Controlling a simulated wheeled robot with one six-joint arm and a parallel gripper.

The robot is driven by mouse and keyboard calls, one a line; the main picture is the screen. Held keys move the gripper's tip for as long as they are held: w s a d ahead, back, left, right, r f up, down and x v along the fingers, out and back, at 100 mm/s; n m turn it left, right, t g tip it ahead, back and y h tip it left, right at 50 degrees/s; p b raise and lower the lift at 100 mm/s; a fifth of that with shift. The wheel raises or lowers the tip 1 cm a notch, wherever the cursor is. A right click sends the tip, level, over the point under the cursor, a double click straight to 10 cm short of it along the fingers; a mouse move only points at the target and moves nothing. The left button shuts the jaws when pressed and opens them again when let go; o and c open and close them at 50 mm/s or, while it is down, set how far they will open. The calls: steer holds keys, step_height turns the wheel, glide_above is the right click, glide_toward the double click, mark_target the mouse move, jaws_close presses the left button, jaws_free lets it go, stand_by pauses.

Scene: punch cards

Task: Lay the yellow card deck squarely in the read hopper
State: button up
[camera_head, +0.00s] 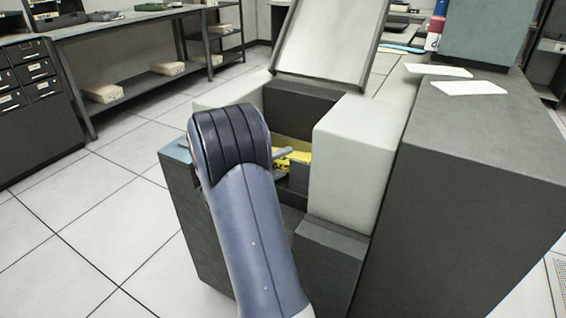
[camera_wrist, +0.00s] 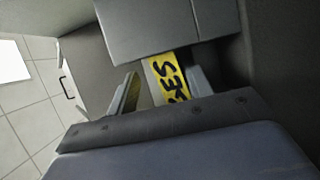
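The yellow card deck (camera_wrist: 168,76) has black lettering and lies low between the dark walls of the machine's recess in the wrist view. In the head view, part of the yellow deck (camera_head: 298,156) shows behind my arm. My gripper (camera_wrist: 165,75) has a finger on each side of the deck, with a gap at the left finger; the right finger is close to the deck or touching it. The read hopper appears to be the dark recess (camera_head: 300,108) between pale housings. My arm hides much of it, so I cannot tell if the deck sits square.
A pale housing block (camera_head: 352,160) stands right of the recess, and a sloped panel (camera_head: 328,42) rises behind it. A dark cabinet (camera_head: 470,190) with white sheets on top stands at the right. The tiled floor (camera_head: 100,215) at left is clear.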

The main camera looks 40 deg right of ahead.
steer(key=shift+a, duration=0.1)
steer(key=w+a+p, duration=0.1)
steer(key=a, duration=0.9)
steer(key=shift+a, duration=0.3)
